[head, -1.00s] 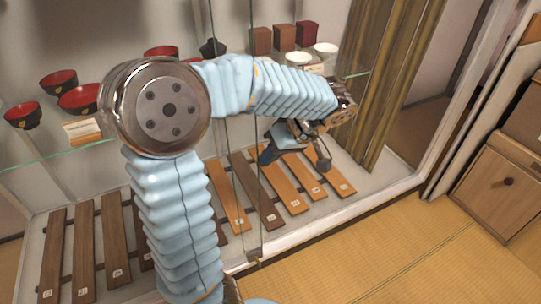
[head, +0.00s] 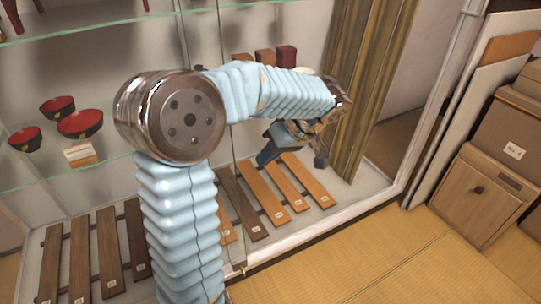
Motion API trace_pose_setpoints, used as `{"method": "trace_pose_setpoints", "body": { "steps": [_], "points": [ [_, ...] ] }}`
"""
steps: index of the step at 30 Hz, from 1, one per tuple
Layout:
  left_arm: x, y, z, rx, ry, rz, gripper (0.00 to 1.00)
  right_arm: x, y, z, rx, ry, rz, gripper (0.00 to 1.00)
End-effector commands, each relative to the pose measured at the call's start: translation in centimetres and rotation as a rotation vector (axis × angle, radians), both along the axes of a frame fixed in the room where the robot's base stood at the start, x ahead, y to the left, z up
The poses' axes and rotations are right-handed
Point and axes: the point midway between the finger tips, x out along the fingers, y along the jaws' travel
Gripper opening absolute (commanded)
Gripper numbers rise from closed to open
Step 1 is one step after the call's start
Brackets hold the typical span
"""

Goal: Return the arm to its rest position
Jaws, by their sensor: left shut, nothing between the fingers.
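My left arm (head: 178,225) rises from the bottom of the head view, bends at a round metal joint and reaches right. Its gripper (head: 293,158) hangs at the far end of the arm, in front of the glass cabinet and above the wooden slats in the picture. The gripper is shut with nothing in it. Its fingers are small and partly blurred together in the view. My right gripper is not in view.
The glass display cabinet (head: 90,182) holds red and black bowls (head: 80,124), small boxes (head: 286,56) and wooden slats (head: 262,192). The tatami floor (head: 400,260) in front is clear.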

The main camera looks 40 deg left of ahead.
Motion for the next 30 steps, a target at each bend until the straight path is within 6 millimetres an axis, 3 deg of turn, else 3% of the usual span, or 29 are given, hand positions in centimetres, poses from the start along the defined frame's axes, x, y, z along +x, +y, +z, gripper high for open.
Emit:
{"method": "trace_pose_setpoints", "body": {
  "steps": [8,11,14,17,20,24,27,30],
  "points": [
    [0.2,0.0,0.2,-0.002,0.0,-0.003,0.0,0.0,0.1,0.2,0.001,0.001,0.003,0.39],
    [0.6,-0.6,-1.2,-0.034,0.018,-0.046,0.0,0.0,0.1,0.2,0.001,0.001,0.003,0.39],
    [1.6,-2.6,-5.3,-0.139,0.063,-0.17,0.0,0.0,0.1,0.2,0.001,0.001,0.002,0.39],
    [2.3,-6.2,-12.1,-0.321,0.121,-0.361,0.0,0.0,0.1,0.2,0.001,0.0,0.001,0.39],
    [1.7,-10.8,-19.7,-0.542,0.148,-0.566,0.0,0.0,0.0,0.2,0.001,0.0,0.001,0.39],
    [-1.4,-17.9,-29.4,-0.843,0.092,-0.813,0.0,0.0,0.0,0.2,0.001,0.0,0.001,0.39],
    [-4.1,-22.0,-34.1,-0.972,-0.009,-0.944,0.0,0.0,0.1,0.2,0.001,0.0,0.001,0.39],
    [-6.4,-24.3,-36.9,-1.014,-0.101,-1.031,0.0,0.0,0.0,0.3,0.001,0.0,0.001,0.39]
  ]
}}
